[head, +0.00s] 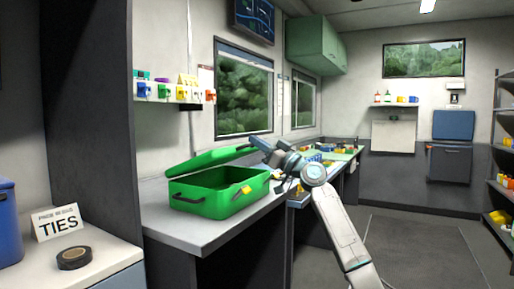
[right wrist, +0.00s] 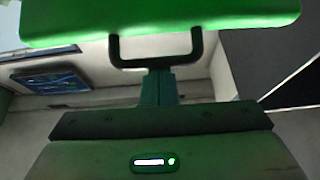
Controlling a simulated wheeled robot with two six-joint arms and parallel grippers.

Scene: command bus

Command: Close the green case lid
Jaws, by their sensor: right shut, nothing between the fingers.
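The green case (head: 218,203) stands on the left counter. Its lid (head: 205,159) is partly open, tilted up above the body with a gap between them. In the right wrist view the green lid (right wrist: 160,22) fills the top, with a black handle (right wrist: 155,63) hanging from its edge. My right gripper (head: 257,142) is at the right end of the lid in the head view. Its fingers (right wrist: 157,85) are shut and empty, close to the handle; I cannot tell whether they touch it. My left gripper is not in view.
The counter (head: 190,232) is bare in front of the case. A sign (head: 56,222) and a black tape roll (head: 74,257) sit on a nearer surface at left, beside a blue container (head: 8,225). Open floor (head: 420,245) lies right.

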